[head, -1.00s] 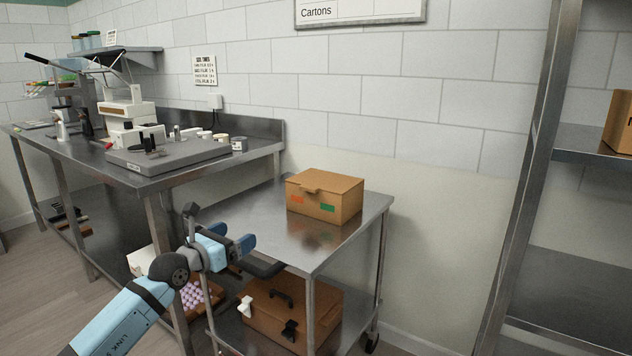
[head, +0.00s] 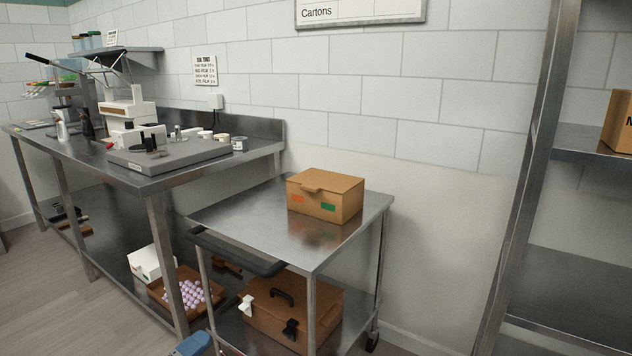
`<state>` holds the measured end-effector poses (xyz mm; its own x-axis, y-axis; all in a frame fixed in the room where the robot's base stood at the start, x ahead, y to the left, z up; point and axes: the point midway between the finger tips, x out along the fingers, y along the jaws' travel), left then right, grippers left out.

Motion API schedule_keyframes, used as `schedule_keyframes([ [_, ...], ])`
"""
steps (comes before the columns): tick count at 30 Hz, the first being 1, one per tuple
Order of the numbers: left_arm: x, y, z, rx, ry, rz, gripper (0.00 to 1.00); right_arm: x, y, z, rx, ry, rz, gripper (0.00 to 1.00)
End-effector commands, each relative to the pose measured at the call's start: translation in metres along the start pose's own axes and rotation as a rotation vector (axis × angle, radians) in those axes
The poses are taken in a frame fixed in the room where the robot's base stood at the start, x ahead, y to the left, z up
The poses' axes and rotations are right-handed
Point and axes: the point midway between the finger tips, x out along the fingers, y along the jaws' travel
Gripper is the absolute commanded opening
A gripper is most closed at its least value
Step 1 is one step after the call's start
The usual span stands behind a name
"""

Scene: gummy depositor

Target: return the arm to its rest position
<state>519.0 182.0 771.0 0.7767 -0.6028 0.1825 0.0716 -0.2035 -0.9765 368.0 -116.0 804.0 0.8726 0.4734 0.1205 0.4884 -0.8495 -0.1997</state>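Only a small blue part of my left gripper (head: 193,343) shows at the bottom edge of the head view, low in front of the cart. The rest of that arm is out of the picture. I cannot tell whether its fingers are open or shut, and I see nothing held. My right gripper is not in view. A closed brown carton (head: 325,196) with orange and green labels sits on the top of the steel cart (head: 250,215), well apart from the gripper.
A brown case (head: 290,318) with a black handle sits on the cart's lower shelf. A steel bench (head: 150,183) with equipment stands at left. A tray of purple pieces (head: 160,297) and a white box (head: 150,262) lie beneath. A steel rack (head: 525,190) stands at right.

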Motion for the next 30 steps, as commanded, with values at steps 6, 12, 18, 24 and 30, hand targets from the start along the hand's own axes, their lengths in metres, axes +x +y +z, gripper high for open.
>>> schedule_keyframes([
  [6,-0.065,0.012,-0.059,-0.664,-0.091,0.067,0.89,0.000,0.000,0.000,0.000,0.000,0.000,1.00],
  [12,-0.102,0.014,-0.098,-1.070,-0.150,0.142,0.89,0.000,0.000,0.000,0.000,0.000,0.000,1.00],
  [18,-0.126,0.010,-0.132,-1.386,-0.191,0.201,0.89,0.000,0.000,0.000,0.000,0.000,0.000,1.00],
  [24,-0.104,-0.003,-0.139,-1.471,-0.180,0.086,0.89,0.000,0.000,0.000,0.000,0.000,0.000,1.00],
  [30,-0.085,-0.018,-0.146,-1.562,-0.170,-0.023,0.89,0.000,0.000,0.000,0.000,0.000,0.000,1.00],
])
